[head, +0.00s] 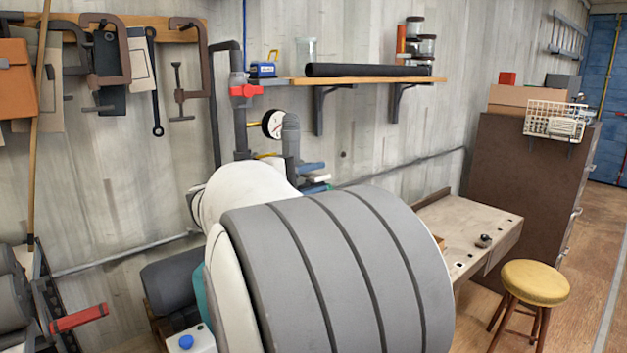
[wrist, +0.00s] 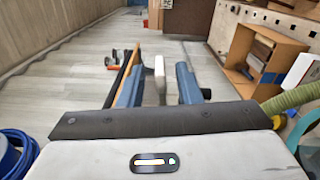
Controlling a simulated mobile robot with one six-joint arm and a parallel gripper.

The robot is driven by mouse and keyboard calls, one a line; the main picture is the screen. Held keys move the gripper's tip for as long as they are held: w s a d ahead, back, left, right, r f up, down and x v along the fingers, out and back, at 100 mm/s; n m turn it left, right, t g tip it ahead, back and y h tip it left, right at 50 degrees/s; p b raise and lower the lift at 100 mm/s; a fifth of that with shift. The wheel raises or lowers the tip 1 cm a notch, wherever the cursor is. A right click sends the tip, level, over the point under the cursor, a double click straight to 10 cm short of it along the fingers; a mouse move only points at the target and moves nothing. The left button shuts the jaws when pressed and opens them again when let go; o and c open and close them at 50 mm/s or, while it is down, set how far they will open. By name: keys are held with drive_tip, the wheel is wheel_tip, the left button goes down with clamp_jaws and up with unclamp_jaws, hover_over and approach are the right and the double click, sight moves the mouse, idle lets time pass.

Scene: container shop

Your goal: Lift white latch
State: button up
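In the wrist view, my gripper (wrist: 159,83) has its two blue fingers apart. A narrow, pale upright piece (wrist: 160,72), which looks like the white latch, shows between them. A gap shows on each side of it, so the fingers do not appear to press on it. How deep it sits between the fingers is hard to tell. In the head view, my large grey and white arm fills the lower middle. Neither my gripper nor the latch can be made out there.
In the head view, a workbench (head: 462,222), a yellow stool (head: 536,283) and a brown cabinet (head: 525,170) stand at the right. A shelf (head: 365,80) and a pressure gauge (head: 273,123) are on the wall. The wrist view shows an open orange-brown box (wrist: 262,38) at right.

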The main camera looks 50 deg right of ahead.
sight(310, 181)
drive_tip(key=a, duration=0.2)
drive_tip(key=a+b, duration=0.1)
drive_tip(key=a, duration=0.3)
drive_tip(key=shift+w+a, duration=0.25)
drive_tip(key=shift+w, duration=0.1)
drive_tip(key=shift+f, duration=0.15)
